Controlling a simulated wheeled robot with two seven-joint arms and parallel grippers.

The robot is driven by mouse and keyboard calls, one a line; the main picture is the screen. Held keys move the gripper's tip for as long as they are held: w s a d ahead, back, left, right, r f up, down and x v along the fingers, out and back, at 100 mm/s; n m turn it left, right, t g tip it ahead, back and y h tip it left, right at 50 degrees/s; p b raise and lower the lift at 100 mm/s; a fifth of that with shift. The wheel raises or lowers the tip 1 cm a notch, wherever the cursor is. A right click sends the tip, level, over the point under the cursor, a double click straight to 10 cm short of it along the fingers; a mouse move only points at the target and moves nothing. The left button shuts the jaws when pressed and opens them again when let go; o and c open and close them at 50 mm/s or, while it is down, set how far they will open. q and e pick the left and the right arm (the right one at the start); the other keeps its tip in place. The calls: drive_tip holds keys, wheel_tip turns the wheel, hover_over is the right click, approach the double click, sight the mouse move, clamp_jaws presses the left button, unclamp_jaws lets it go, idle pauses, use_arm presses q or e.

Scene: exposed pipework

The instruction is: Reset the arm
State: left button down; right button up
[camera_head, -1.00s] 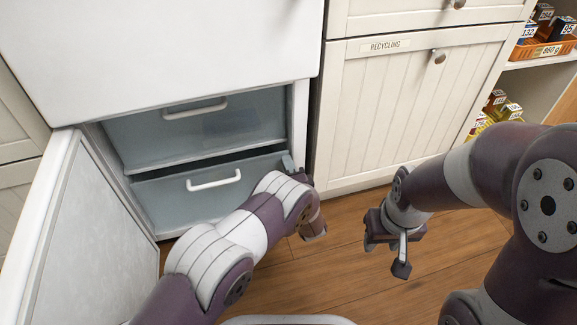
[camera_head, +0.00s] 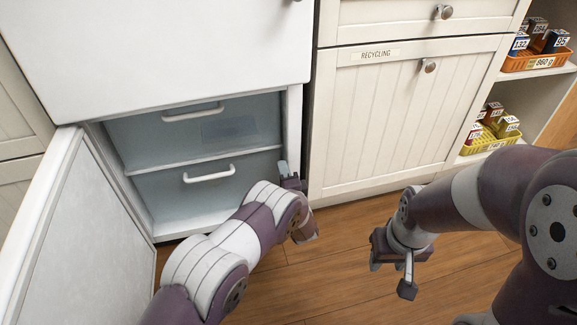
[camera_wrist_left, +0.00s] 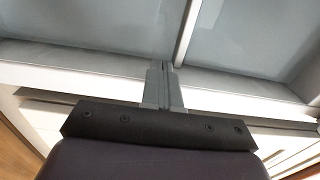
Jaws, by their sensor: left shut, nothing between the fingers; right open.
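My left gripper (camera_head: 283,168) is at the right edge of the open freezer compartment, beside the lower drawer. In the left wrist view its fingers (camera_wrist_left: 164,88) are shut together with nothing between them, in front of the pale drawer fronts. The upper drawer (camera_head: 225,128) and the lower drawer (camera_head: 165,205) both sit inside the compartment, each with a white handle. My right gripper (camera_head: 392,272) hangs open and empty over the wooden floor, right of the left arm and in front of the recycling cabinet.
The white freezer door (camera_head: 95,235) stands open at the left. The recycling cabinet (camera_head: 385,120) is shut. A shelf at the right holds an orange basket (camera_head: 543,62) and a yellow basket (camera_head: 490,146) with boxes. Bare wooden floor (camera_head: 335,245) lies between my arms.

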use_arm(q)
drive_tip(key=s+d+f+n+g+h+p, duration=0.3)
drive_tip(key=s+f+g, duration=0.15)
drive_tip(key=s, duration=0.45)
drive_tip(key=s+d+f+n+g+h+p, duration=0.25)
drive_tip(key=s+g, duration=0.35)
drive_tip(key=s, duration=0.3)
drive_tip(key=s+a+r+n+g+p, duration=0.25)
drive_tip(key=s+a+r, duration=0.35)
drive_tip(key=r, duration=0.4)
drive_tip(key=s+a+r+n+g+p, duration=0.25)
drive_tip(key=s+a+r, duration=0.35)
drive_tip(key=r, duration=0.3)
drive_tip(key=s+a+r+n+g+p, duration=0.25)
drive_tip(key=s+a+r, duration=0.35)
drive_tip(key=r, duration=0.4)
drive_tip(key=w+a+r+t+p, duration=0.1)
drive_tip(key=r+p, duration=1.8)
drive_tip(key=r, duration=0.2)
drive_tip(key=a+r+n+t+p, duration=0.1)
drive_tip(key=a+r+p, duration=0.1)
drive_tip(key=r+p, duration=1.7)
wheel_tip(320, 180, up, 3)
drive_tip(key=shift+w+f+n, duration=0.1)
drive_tip(key=shift+w+n, duration=0.2)
drive_tip(key=shift+w, duration=0.05)
